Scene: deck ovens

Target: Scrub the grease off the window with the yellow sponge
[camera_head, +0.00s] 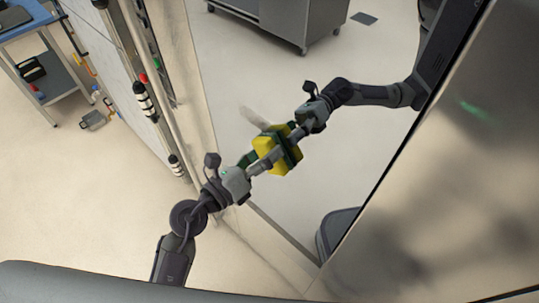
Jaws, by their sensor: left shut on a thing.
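My left gripper (252,168) comes in from the lower left and is shut on the yellow sponge (265,150), which has dark green parts around it. The sponge is at the mirror-like window (235,75) and meets what looks like its own reflection; whether it presses on the glass I cannot tell. The arm and gripper at the upper right appear to be my left arm's reflection. A pale grey smear (255,118), probably grease, shows on the window beside the sponge, up and to the left. My right gripper is not in view.
A steel panel (460,190) fills the right side. A pale upright frame (190,85) borders the window on the left. A blue-topped trolley (25,25) stands at the upper left. A grey cabinet (295,18) shows at the top, apparently reflected. The floor at lower left is clear.

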